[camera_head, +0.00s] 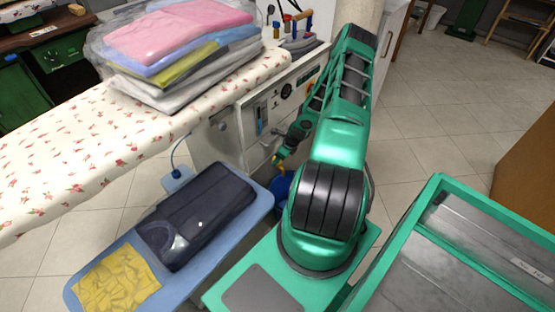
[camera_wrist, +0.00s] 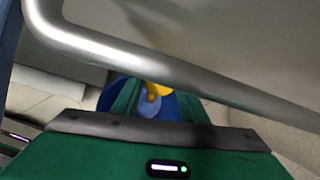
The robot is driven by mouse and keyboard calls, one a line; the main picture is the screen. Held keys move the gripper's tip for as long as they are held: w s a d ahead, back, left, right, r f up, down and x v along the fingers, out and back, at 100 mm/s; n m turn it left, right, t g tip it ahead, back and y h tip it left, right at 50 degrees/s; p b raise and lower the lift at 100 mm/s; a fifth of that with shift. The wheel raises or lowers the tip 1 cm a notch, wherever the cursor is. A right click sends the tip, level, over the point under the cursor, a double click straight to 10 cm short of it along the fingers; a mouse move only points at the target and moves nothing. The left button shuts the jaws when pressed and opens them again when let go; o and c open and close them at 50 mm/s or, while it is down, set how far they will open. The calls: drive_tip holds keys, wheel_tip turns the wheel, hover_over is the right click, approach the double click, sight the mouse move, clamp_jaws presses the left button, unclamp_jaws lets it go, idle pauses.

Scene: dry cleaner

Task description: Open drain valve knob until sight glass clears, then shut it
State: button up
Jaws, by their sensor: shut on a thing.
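The white machine front (camera_head: 228,140) stands under the ironing board's end. A narrow upright sight glass (camera_head: 261,117) on it looks blue. My gripper (camera_head: 280,158) is low in front of the machine, below and right of the sight glass. Its green fingers (camera_wrist: 153,96) are shut on a small yellow knob (camera_wrist: 157,90), which also shows as a yellow spot in the head view (camera_head: 278,160). The knob's turn angle cannot be told. A blue bucket (camera_head: 281,186) is on the floor below the gripper, partly hidden by my arm.
A grey metal bar (camera_wrist: 150,62) crosses close before the wrist camera. A round gauge (camera_head: 286,90) is on the machine. Bagged folded clothes (camera_head: 180,45) lie on the floral ironing board (camera_head: 60,165). A blue bench (camera_head: 130,262) holds a dark folded garment (camera_head: 200,215) and yellow cloth.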

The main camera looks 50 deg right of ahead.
drive_tip(key=shift+d+n, duration=0.1)
drive_tip(key=shift+n, duration=0.2)
drive_tip(key=o, duration=1)
drive_tip(key=shift+o, duration=0.2)
drive_tip(key=shift+r, duration=0.1)
drive_tip(key=v, duration=1)
drive_tip(key=shift+r, duration=0.25)
